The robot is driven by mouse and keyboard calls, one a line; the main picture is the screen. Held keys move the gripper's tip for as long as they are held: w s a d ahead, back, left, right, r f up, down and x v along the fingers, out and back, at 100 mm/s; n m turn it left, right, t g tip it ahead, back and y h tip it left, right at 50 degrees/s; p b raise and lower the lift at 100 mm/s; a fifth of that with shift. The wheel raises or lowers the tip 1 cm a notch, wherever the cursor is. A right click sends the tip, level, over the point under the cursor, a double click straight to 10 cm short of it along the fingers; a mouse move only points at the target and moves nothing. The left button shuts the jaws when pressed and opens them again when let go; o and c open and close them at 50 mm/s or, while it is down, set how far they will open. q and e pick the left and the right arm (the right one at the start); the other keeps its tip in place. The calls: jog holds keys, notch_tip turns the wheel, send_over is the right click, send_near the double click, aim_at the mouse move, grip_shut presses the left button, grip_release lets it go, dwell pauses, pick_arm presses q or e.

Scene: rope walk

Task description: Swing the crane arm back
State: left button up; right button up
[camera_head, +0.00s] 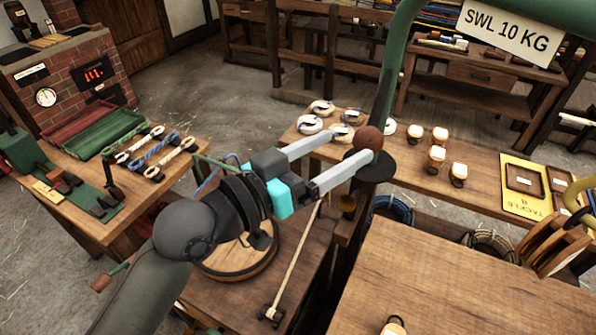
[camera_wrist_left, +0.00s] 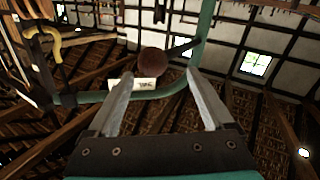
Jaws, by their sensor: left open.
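The crane arm is a green curved tube (camera_head: 396,62) at the upper right of the head view, and it also shows in the left wrist view (camera_wrist_left: 207,30). A white "SWL 10 KG" sign (camera_head: 510,30) hangs on it. A round brown knob (camera_head: 369,137) sits at the crane post, above a dark disc. My left gripper (camera_head: 362,143) is open, with its fingertips at the knob. In the left wrist view the knob (camera_wrist_left: 152,62) appears between the fingertips; I cannot tell whether they touch it. My right gripper is not in view.
A bench (camera_head: 480,165) behind carries pulleys and several small cream-topped items. A left bench (camera_head: 150,190) holds trays and shackle-like pieces. A round wooden turntable (camera_head: 235,262) lies below my left arm.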

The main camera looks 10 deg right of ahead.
pick_arm(q)
jog(key=b+v, duration=0.1)
jog(key=v, duration=0.5)
jog(key=shift+s+a, duration=0.15)
